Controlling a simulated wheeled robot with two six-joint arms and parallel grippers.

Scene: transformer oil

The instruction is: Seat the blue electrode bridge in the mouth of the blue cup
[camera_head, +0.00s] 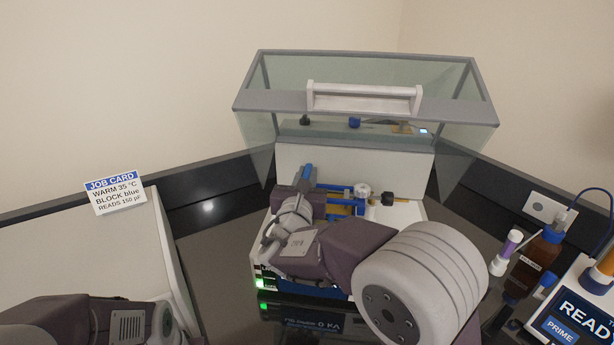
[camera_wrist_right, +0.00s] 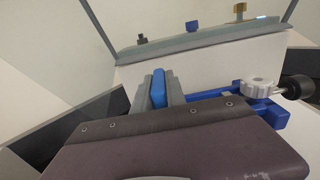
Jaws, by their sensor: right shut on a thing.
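My right gripper (camera_head: 303,182) is over the white tester in the middle of the head view. In the right wrist view its grey fingers (camera_wrist_right: 159,90) are shut on an upright blue piece (camera_wrist_right: 158,87), which appears to be part of the blue electrode bridge. Blue bars (camera_head: 338,188) run to the right of the fingers, by a white knob (camera_head: 361,190) and a black knob with a brass collar (camera_head: 387,198). Amber colour shows between them. I cannot tell bridge from blue cup there, nor whether they touch; my arm hides the lower part. My left gripper's fingers are out of view.
A clear lid with a white handle (camera_head: 363,99) stands open behind the tester. A job card (camera_head: 115,193) reads warm 35 °C, block blue.

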